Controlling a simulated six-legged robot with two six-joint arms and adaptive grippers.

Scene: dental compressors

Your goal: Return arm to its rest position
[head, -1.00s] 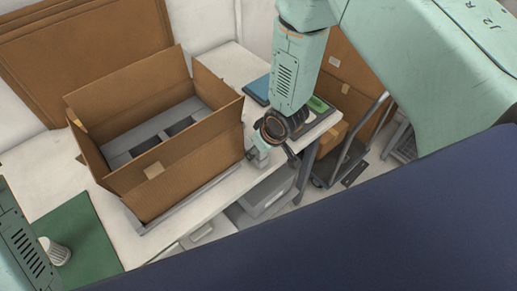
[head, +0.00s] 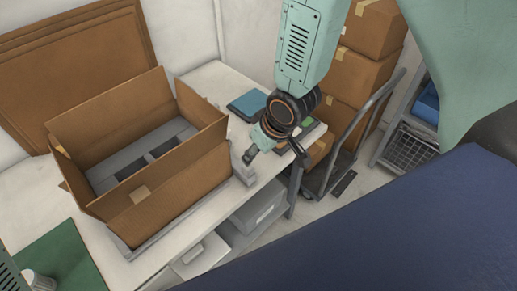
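My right arm comes down from the top of the head view. Its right gripper (head: 275,155) hangs over the front edge of the white table, right of the cardboard box. Its two dark-tipped fingers look spread apart, with nothing seen between them. Part of my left arm shows at the lower left corner; its gripper is out of view.
An open cardboard box (head: 190,175) with a grey insert stands on the white table (head: 205,76). A blue item (head: 247,104) lies behind the gripper. A green mat (head: 62,262) and white cup (head: 38,281) are lower left. Stacked boxes (head: 365,70) and a hand cart (head: 352,132) stand right.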

